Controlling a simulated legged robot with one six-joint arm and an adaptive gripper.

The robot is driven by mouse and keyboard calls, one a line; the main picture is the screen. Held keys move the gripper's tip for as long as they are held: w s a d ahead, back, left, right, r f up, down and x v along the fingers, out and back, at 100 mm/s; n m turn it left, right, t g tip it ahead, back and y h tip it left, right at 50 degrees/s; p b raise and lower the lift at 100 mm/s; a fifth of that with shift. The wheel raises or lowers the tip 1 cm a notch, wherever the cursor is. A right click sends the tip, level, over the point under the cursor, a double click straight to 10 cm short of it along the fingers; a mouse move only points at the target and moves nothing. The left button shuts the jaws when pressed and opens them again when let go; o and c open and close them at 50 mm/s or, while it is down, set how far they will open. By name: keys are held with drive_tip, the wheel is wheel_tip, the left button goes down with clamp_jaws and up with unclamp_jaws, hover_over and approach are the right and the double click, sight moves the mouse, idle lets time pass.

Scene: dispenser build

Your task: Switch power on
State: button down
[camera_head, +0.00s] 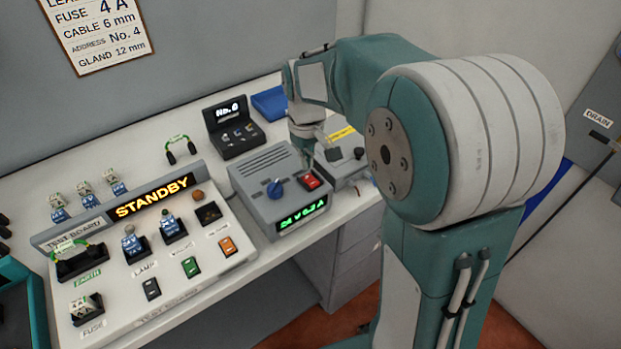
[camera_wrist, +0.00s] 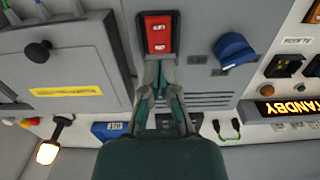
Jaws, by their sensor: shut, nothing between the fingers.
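A red rocker switch (camera_head: 310,180) sits on the sloped top of a grey power unit (camera_head: 250,172), to the right of a blue knob (camera_head: 275,189). In the wrist view the red switch (camera_wrist: 159,34) is in a dark frame, straight ahead of my gripper (camera_wrist: 161,60). My gripper is shut and empty, its fingertips at the edge of the switch frame; I cannot tell whether they touch it. The unit's front has a lit green display (camera_head: 302,216), its text hard to read. In the head view my arm covers much of the gripper.
A test board (camera_head: 205,262) with a lit STANDBY display (camera_head: 152,197) stands to the left. A dark device showing "No." (camera_head: 232,125) is behind. A grey box (camera_head: 345,160) with a black knob is close to the unit's right.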

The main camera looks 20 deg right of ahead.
sight(307, 178)
drive_tip(key=shift+r, duration=1.95)
drive_tip(key=shift+r, duration=0.1)
drive_tip(key=shift+s+r, duration=0.15)
drive_tip(key=shift+s, duration=0.1)
drive_tip(key=s+r+m+t, duration=0.1)
drive_tip(key=s+r+t, duration=0.1)
drive_tip(key=s, duration=0.8)
drive_tip(key=s+r+m+t, duration=0.1)
drive_tip(key=s+m+t, duration=0.1)
drive_tip(key=s, duration=0.8)
drive_tip(key=shift+s+r+m+t, duration=0.25)
drive_tip(key=shift+r+m+t, duration=0.1)
drive_tip(key=shift+t, duration=0.45)
